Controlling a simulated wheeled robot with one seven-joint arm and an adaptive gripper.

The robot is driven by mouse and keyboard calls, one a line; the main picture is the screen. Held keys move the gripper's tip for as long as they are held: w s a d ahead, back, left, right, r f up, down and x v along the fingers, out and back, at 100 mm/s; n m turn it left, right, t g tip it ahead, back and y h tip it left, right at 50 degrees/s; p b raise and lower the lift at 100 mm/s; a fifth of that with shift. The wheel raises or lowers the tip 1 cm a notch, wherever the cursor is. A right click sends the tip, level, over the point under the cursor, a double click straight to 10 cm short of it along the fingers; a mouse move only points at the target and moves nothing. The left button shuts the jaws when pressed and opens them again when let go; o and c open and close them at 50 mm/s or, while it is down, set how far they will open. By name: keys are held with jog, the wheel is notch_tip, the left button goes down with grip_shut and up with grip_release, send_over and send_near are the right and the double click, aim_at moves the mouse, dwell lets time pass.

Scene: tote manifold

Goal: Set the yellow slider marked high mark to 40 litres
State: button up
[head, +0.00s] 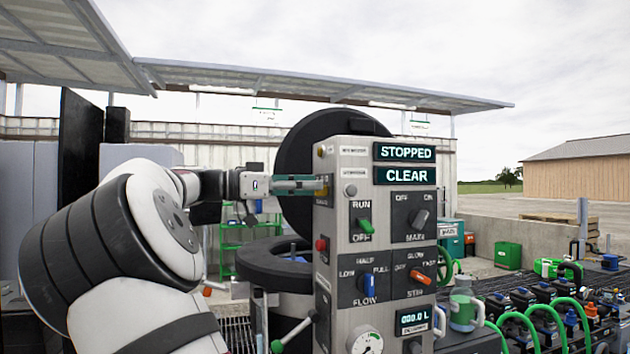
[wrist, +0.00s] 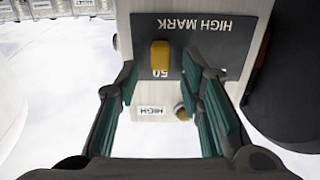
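The yellow slider (wrist: 160,57) sits on a dark plate marked HIGH MARK, which reads upside down in the wrist view. An upside-down number 50 shows right beside the slider; the rest of the scale is hidden or out of frame. My gripper (wrist: 160,76) is open, with its green-padded fingers apart and the slider in line with the gap between their tips. I cannot tell whether either finger touches it. In the head view my gripper (head: 297,185) reaches the left side face of the grey control cabinet (head: 350,250), at a small yellow part.
The cabinet front carries several switches, a round gauge (head: 365,341) and displays reading STOPPED and CLEAR. A small round knob (wrist: 181,113) sits near a HIGH label. A black round lid (head: 300,150) stands behind the cabinet. Hoses and valves (head: 545,310) fill the right.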

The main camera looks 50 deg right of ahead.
jog(key=shift+s+d, duration=0.25)
jog(key=shift+d, duration=0.2)
grip_shut()
